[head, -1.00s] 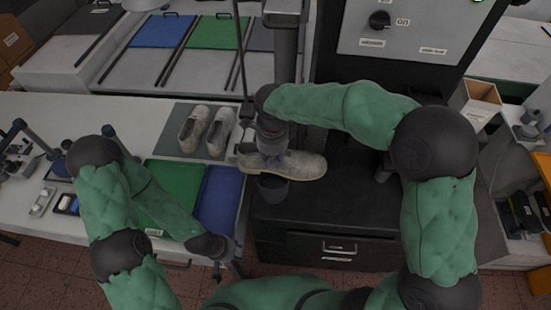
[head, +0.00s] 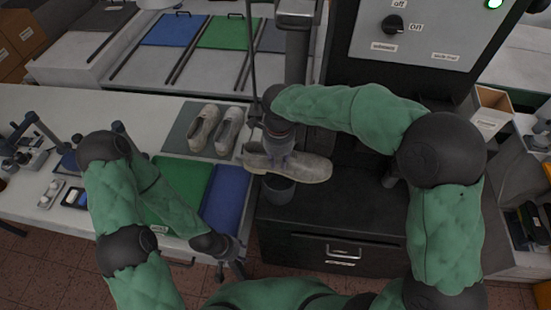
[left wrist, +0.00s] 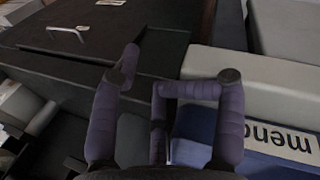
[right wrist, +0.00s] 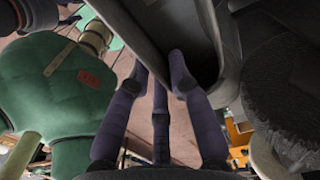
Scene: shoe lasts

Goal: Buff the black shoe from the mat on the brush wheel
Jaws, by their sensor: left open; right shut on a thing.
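My right gripper (head: 278,158) is shut on a shoe (head: 312,169) that looks pale grey-beige, not black, in the head view. It holds the shoe lengthwise, toe to the right, over the dark cabinet top. In the right wrist view the shoe (right wrist: 140,30) shows as a grey shape at the fingertips. A dark, rough, rounded thing, probably the brush wheel (right wrist: 285,100), stands to its right; any gap is unclear. Two pale shoes (head: 204,129) (head: 229,130) stand on the grey mat (head: 181,135). My left gripper (head: 232,264) is open and empty by the counter's front edge.
Green (head: 175,195) and blue (head: 226,190) trays lie on the white counter. A control panel (head: 410,30) with a knob and green light is behind.

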